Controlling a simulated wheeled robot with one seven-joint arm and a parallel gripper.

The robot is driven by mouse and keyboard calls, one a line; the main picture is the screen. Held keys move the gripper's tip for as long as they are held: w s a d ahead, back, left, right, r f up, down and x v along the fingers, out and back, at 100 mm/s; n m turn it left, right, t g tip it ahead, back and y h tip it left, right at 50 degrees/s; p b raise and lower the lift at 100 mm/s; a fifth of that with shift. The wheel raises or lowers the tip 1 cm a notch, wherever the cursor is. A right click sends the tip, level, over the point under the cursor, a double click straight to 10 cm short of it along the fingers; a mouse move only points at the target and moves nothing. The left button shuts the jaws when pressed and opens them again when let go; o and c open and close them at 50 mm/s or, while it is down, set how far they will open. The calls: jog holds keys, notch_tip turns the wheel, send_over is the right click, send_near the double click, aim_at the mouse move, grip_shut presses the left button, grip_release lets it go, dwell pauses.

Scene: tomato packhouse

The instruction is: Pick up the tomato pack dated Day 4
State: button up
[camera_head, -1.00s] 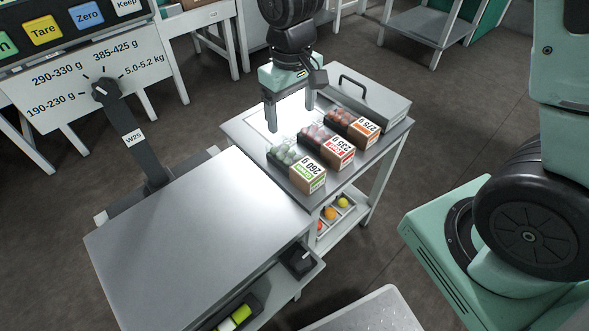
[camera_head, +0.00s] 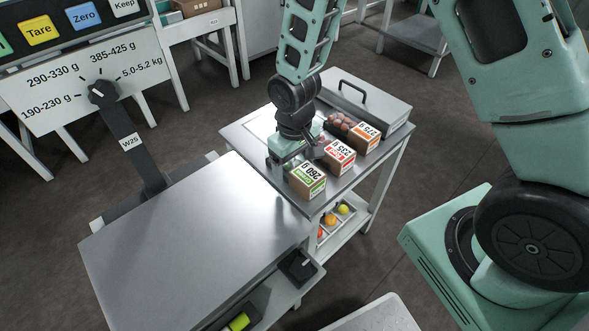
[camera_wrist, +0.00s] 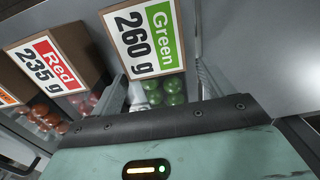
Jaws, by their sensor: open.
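Three tomato packs stand in a row on the small table. The nearest pack (camera_head: 307,180) has a green "260 g" label; the wrist view shows it marked "Green" (camera_wrist: 148,40), with green tomatoes behind the label. The middle pack (camera_head: 340,154) is labelled "Red 235 g" in the wrist view (camera_wrist: 60,65). The farthest pack (camera_head: 365,135) has an orange label and "275 g". I can read no day on any label. My gripper (camera_head: 283,168) is open and low over the green pack. In the wrist view, its fingers (camera_wrist: 165,90) stand either side of the green tomatoes; contact is unclear.
A metal box with a black handle (camera_head: 352,92) stands behind the packs. A bare steel bench (camera_head: 195,235) lies to the left, with a dial panel (camera_head: 60,95) beyond. Coloured fruit (camera_head: 331,219) sits on the table's lower shelf.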

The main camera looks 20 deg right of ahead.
jog(key=shift+f, duration=0.5)
jog(key=c, duration=1.2)
